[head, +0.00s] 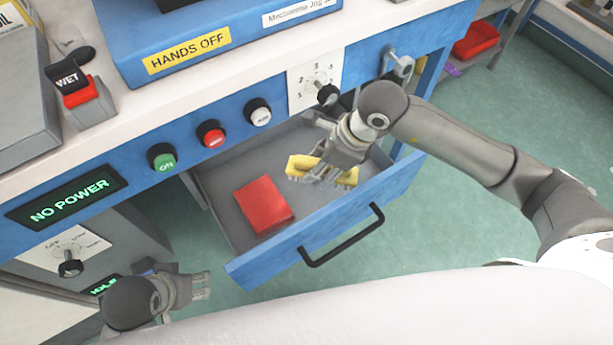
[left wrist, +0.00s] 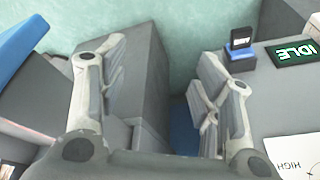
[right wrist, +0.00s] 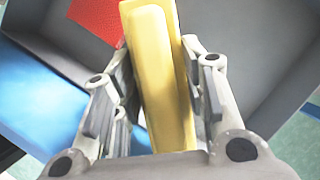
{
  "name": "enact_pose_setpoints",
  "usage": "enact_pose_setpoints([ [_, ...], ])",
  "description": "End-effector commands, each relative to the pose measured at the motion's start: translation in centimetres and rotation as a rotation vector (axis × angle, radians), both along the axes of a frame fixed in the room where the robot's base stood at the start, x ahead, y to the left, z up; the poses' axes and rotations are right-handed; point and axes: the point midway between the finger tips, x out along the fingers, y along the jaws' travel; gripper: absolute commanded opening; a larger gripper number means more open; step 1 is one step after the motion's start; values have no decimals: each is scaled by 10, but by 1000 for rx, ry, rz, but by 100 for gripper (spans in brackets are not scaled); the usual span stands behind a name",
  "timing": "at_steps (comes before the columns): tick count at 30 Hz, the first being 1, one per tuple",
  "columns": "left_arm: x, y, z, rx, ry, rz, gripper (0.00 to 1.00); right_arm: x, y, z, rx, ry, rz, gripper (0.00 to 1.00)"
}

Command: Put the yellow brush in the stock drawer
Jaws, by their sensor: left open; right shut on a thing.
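The stock drawer (head: 223,203) is pulled open below the blue control panel. The yellow brush (head: 302,164) is in my right gripper (head: 330,170), above the right part of the open drawer. In the right wrist view the yellow brush (right wrist: 160,70) lies between the fingers of the right gripper (right wrist: 158,95), with grey drawer walls behind it. Whether the brush touches the drawer floor cannot be told. My left gripper (head: 205,285) is open and empty, in front of the drawer at the lower left. The left wrist view shows its fingers (left wrist: 160,95) wide apart with nothing between them.
A red block (head: 264,205) lies in the left part of the drawer. The drawer's blue front with a black handle (head: 342,240) stands out over the green floor. Panel buttons (head: 211,134) and a dial (head: 318,85) sit above the drawer.

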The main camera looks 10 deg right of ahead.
Motion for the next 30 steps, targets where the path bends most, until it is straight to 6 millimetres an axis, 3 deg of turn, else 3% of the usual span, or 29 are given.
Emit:
enact_pose_setpoints([
  [1,-3,1,8,0,-8,0,59,-1,0,-19,0,5,-1,13],
  [3,-6,1,11,0,-9,1,59,-1,0,-37,0,5,-1,13],
  [9,-6,1,6,0,-8,1,59,0,0,-69,0,0,1,13],
  [14,-6,1,5,0,-9,1,59,5,2,-76,2,-3,1,13],
  [21,-6,1,0,0,-9,1,59,42,16,-75,2,-3,1,13],
  [24,-6,1,-3,0,-9,1,59,37,14,-87,0,2,3,13],
  [30,-6,1,-3,0,-9,1,59,38,14,-87,0,-1,3,13],
])
